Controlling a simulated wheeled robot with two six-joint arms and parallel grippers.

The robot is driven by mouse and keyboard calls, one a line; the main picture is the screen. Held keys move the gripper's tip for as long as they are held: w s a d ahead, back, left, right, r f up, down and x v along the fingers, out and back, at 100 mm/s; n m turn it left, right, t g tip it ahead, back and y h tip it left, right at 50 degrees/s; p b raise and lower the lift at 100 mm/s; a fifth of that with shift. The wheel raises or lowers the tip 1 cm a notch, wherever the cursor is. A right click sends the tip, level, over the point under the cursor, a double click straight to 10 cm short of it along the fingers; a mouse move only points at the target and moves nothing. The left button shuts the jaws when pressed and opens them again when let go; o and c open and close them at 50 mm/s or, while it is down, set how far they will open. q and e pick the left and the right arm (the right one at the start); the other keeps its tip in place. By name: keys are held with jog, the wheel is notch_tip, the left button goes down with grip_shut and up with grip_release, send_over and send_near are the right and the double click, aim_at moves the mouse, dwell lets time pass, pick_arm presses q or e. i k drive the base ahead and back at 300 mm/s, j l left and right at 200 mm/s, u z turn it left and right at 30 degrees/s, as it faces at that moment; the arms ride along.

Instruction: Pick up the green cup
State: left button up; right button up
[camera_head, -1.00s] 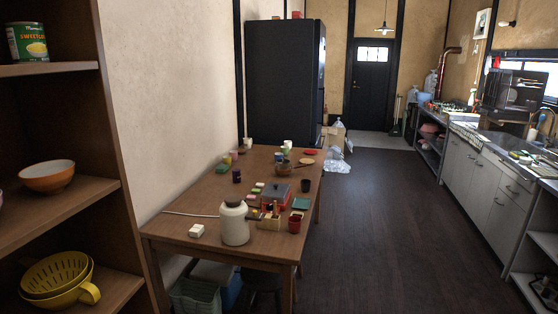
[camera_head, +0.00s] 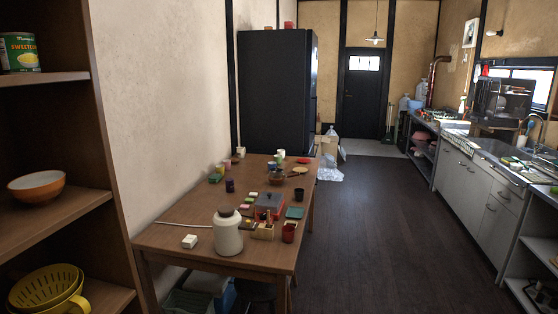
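A wooden table (camera_head: 190,243) stands ahead with several small items on it. A small pale cup with a greenish look (camera_head: 281,154) is at its far edge; it is too small to be sure it is the green cup. A small green item (camera_head: 215,177) lies near the wall side, its shape unclear. A dark cup (camera_head: 300,194) and a red cup (camera_head: 289,232) stand along the right side. Neither of my grippers is in view.
A white jar (camera_head: 228,234) stands at the table's near side. A wooden shelf (camera_head: 65,205) with a bowl (camera_head: 37,187) and yellow colander (camera_head: 42,288) is close on the left. A counter (camera_head: 470,180) runs along the right. The dark floor between is clear.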

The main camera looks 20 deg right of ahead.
aim_at(278, 158)
jog(key=i+l+z, duration=0.35)
jog(key=l+z, duration=0.15)
jog(key=i+l+z, duration=0.7)
jog(key=i+z, duration=0.25)
jog(key=i+l, duration=0.1)
jog(key=i, duration=0.35)
jog(key=i+l, duration=0.1)
jog(key=i, duration=0.35)
jog(key=i+l+u, duration=0.1)
jog(key=i, duration=0.35)
jog(key=i+j+u, duration=0.2)
jog(key=i, duration=0.8)
jog(key=i+l+u, duration=0.25)
jog(key=i, duration=0.75)
jog(key=i+l+u, duration=0.1)
jog(key=i+u, duration=0.35)
jog(key=i+l+u, duration=0.3)
jog(key=i+u, duration=0.15)
jog(key=i+l+u, duration=0.75)
jog(key=l+u, duration=0.2)
